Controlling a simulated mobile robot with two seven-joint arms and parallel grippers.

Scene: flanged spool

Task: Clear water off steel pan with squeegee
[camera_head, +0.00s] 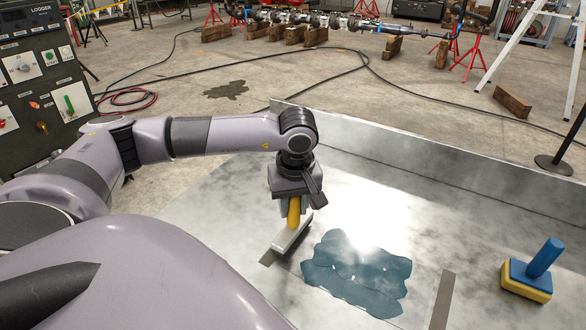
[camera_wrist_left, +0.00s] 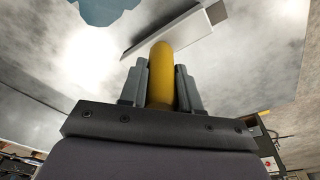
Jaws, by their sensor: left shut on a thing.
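My left gripper (camera_head: 293,205) is shut on the yellow handle of the squeegee (camera_head: 291,236). The squeegee's pale grey head is down at the pan surface, just left of the water; whether it touches the steel I cannot tell. The left wrist view shows the yellow handle between my left fingers (camera_wrist_left: 161,85) and the long head of the squeegee (camera_wrist_left: 170,30) beyond. A dark blue-grey puddle of water (camera_head: 357,270) lies on the steel pan (camera_head: 400,190), and its edge shows in the left wrist view (camera_wrist_left: 103,10). My right gripper is not in view.
A blue and yellow block tool with an upright handle (camera_head: 530,275) stands on the pan at right. Dark strips (camera_head: 441,300) mark the pan right and left of the water. The pan has a raised back wall (camera_head: 430,155). A control cabinet (camera_head: 45,90) stands at left.

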